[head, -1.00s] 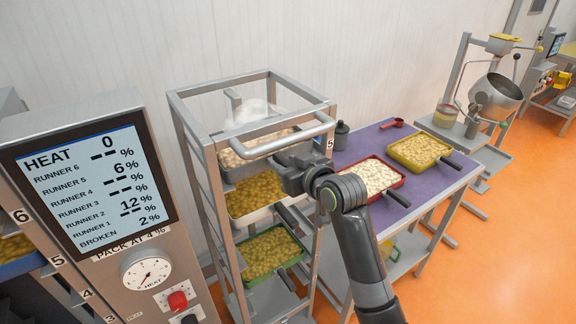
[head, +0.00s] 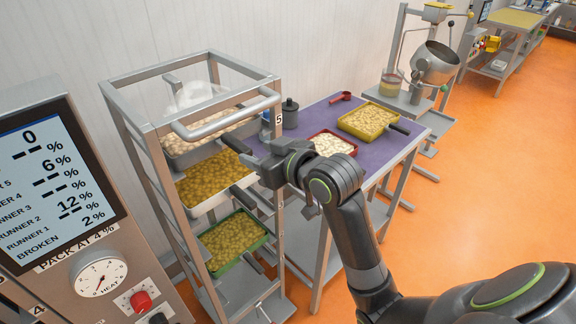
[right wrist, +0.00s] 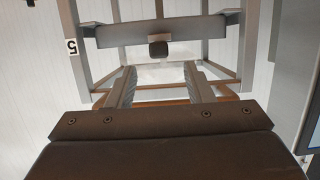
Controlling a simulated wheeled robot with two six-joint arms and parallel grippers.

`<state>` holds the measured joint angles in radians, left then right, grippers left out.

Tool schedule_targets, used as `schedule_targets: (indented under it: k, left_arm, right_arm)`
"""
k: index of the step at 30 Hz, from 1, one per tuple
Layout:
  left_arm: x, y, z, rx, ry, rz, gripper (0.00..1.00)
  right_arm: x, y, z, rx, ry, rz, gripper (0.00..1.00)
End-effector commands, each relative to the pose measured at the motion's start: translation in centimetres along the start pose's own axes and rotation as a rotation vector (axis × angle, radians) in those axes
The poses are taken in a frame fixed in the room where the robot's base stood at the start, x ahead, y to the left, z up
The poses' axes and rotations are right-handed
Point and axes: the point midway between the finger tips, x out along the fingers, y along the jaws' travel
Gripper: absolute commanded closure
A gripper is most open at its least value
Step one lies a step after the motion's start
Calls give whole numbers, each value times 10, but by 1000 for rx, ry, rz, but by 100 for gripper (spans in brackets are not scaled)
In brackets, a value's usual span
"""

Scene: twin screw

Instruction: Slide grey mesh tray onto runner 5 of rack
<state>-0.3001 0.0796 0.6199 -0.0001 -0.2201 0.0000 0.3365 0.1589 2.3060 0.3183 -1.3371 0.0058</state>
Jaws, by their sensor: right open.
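The grey tray (head: 183,158), holding pale pieces, sits level inside the rack (head: 144,190) at its upper level, beside the label 5. In the right wrist view its front wall (right wrist: 120,35) spans the rack, with a dark handle end (right wrist: 158,48) pointing at me. My right gripper (head: 234,146) is in front of the rack. In the right wrist view its two fingers (right wrist: 165,80) are apart with nothing between them, and the handle end is beyond their tips. The gripper partly hides the tray's front in the head view. My left gripper is not in view.
Below it in the rack are a tray of yellowish pieces (head: 193,211) and a green tray (head: 209,268). The purple-topped table (head: 308,118) to the right holds a red tray (head: 350,152), a yellow tray (head: 393,133), a dark canister (head: 290,115) and a red scoop (head: 341,98).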

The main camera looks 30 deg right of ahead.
Motion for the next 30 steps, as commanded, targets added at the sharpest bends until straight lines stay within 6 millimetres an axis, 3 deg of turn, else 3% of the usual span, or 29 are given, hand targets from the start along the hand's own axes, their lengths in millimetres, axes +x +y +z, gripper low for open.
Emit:
schedule_targets:
  k: [8, 9, 19, 30]
  left_arm:
    - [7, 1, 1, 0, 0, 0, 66]
    - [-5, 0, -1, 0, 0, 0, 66]
    - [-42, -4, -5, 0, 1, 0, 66]
    - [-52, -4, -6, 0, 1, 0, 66]
  right_arm:
    - [-57, 1, 0, -8, 2, 3, 53]
    - [-61, 0, -4, 2, -3, -1, 53]
    - [-78, 0, -4, 2, -3, -2, 53]
    - [-84, 0, -1, -1, 1, 1, 53]
